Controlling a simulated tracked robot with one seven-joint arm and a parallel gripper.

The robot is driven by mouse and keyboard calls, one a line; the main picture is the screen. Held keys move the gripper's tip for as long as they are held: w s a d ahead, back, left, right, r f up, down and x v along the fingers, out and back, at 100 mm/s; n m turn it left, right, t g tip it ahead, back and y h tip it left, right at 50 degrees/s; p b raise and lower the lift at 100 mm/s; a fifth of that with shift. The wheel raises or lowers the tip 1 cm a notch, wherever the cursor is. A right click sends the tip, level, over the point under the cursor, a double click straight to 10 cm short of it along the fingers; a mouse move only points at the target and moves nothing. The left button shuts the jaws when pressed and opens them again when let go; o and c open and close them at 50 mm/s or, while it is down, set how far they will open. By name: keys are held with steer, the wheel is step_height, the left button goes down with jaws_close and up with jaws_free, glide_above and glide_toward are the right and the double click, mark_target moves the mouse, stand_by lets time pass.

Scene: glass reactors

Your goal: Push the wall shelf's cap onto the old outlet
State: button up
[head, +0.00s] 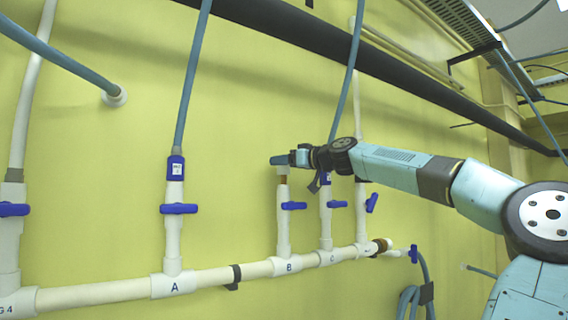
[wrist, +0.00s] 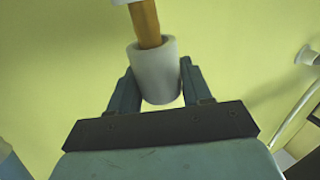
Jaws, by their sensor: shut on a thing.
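My gripper (head: 281,163) is shut on a white cylindrical cap (wrist: 156,72), one finger on each side. In the head view the cap (head: 283,171) shows only partly below the fingers. It is at the top of the outlet marked B, whose brown stub (head: 283,181) rises from a white pipe with a blue valve handle (head: 293,206). In the wrist view the brown stub (wrist: 145,22) meets the cap's open mouth and appears to enter it. How deep it sits is hidden. Brown length still shows between cap and white pipe. The wall shelf is not in view.
Branch A (head: 173,222) and branch C (head: 326,220) stand either side of B on the same white manifold (head: 221,275), with hoses on top. A dark beam (head: 300,30) runs above. A coiled hose (head: 412,298) hangs at lower right.

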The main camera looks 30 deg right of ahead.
steer(key=shift+f, duration=1.4)
stand_by(0.8)
steer(key=o, duration=1.1)
steer(key=shift+o, duration=0.2)
steer(key=v, duration=1.4)
steer(key=shift+a+f, duration=0.1)
